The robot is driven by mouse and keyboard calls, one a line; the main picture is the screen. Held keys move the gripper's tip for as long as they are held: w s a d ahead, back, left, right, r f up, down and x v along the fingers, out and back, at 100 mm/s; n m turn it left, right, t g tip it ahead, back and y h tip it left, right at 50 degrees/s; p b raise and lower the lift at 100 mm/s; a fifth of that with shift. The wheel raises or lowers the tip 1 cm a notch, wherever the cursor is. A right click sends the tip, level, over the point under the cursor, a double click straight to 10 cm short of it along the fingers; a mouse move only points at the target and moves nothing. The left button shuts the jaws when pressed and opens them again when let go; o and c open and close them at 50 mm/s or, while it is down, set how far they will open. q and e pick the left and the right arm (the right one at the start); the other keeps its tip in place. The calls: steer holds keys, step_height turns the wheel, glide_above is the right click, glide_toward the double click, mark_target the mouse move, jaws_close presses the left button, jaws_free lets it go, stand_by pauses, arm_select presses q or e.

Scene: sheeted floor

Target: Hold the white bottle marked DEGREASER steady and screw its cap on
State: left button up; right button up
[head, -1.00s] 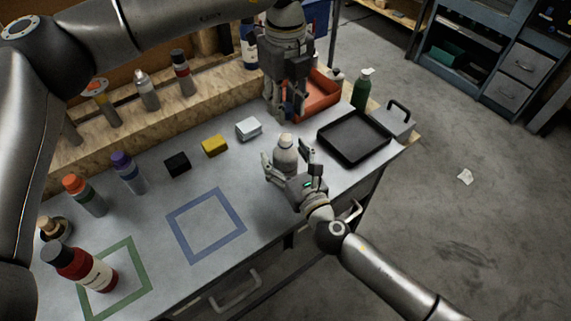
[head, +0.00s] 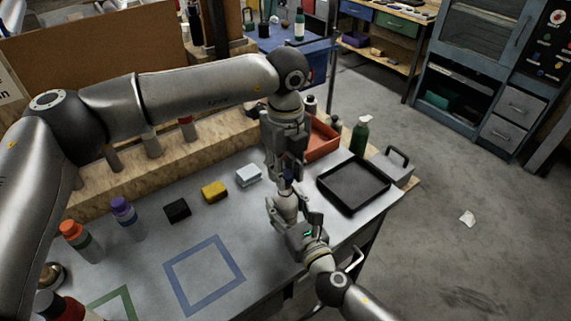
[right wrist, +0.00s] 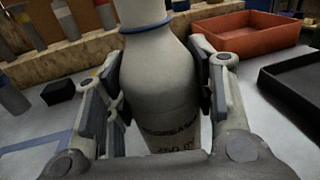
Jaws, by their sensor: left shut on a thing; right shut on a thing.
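The white DEGREASER bottle (head: 287,204) stands upright near the bench's front edge. In the right wrist view the bottle (right wrist: 160,85) fills the middle, its printed label partly hidden by my wrist. My right gripper (head: 292,212) is shut around the bottle's body, one finger on each side. My left gripper (head: 286,177) points down directly above the bottle, shut on the cap, which its fingers mostly hide. A pale band with a blue edge shows around the bottle's top in the right wrist view. I cannot tell whether the cap touches the neck.
A black tray (head: 324,188) lies right of the bottle, with an orange bin (head: 322,143) and green pump bottle (head: 359,136) behind. White (head: 248,180), yellow (head: 214,192) and black (head: 177,210) blocks lie left. The blue-outlined square (head: 204,272) is empty.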

mark_target(285, 207)
stand_by(0.5)
arm_select(q)
steer(key=shift+f, duration=0.95)
steer(key=shift+f, duration=0.5)
